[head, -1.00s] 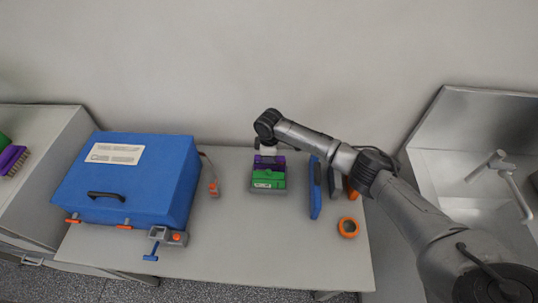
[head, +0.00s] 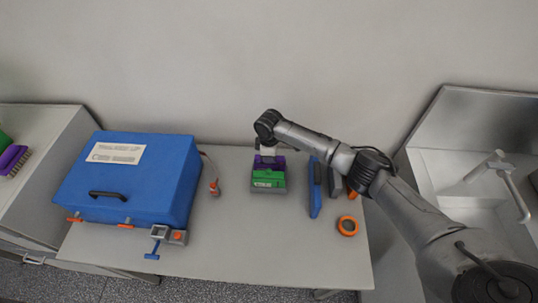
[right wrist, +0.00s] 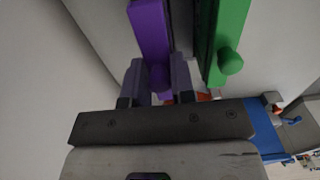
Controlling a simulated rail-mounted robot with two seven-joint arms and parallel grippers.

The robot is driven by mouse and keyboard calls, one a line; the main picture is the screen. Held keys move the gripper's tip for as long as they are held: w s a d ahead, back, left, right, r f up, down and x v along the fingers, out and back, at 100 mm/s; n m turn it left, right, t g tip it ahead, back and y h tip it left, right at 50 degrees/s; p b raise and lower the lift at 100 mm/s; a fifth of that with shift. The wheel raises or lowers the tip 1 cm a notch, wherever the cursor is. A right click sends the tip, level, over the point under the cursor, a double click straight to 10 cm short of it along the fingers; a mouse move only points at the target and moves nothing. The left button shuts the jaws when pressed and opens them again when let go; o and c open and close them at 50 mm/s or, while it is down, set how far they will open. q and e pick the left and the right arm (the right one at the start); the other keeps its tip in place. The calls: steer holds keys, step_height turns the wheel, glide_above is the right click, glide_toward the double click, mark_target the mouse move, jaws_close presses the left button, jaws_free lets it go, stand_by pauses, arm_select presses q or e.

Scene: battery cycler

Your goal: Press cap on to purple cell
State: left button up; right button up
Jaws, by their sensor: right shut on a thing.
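The purple cell (head: 270,165) sits at the back of a grey holder (head: 269,190) on the table, behind a green block (head: 268,178). My right gripper (head: 266,151) points down at the purple cell from above its back edge. In the right wrist view, my right gripper (right wrist: 160,82) has its fingers on both sides of a round purple knob at the end of the purple cell (right wrist: 150,28). It is shut on this purple part. I cannot tell whether the knob belongs to a separate cap. The green block (right wrist: 226,40) with its own knob stands beside it. My left gripper is not in view.
A large blue case (head: 135,185) with clamps stands on the left of the table. The wall is close behind.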

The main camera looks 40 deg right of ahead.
steer(key=shift+f, duration=0.1)
stand_by(0.3)
steer(key=shift+f, duration=0.25)
stand_by(0.4)
steer(key=o, duration=1.5)
steer(key=shift+c, duration=0.2)
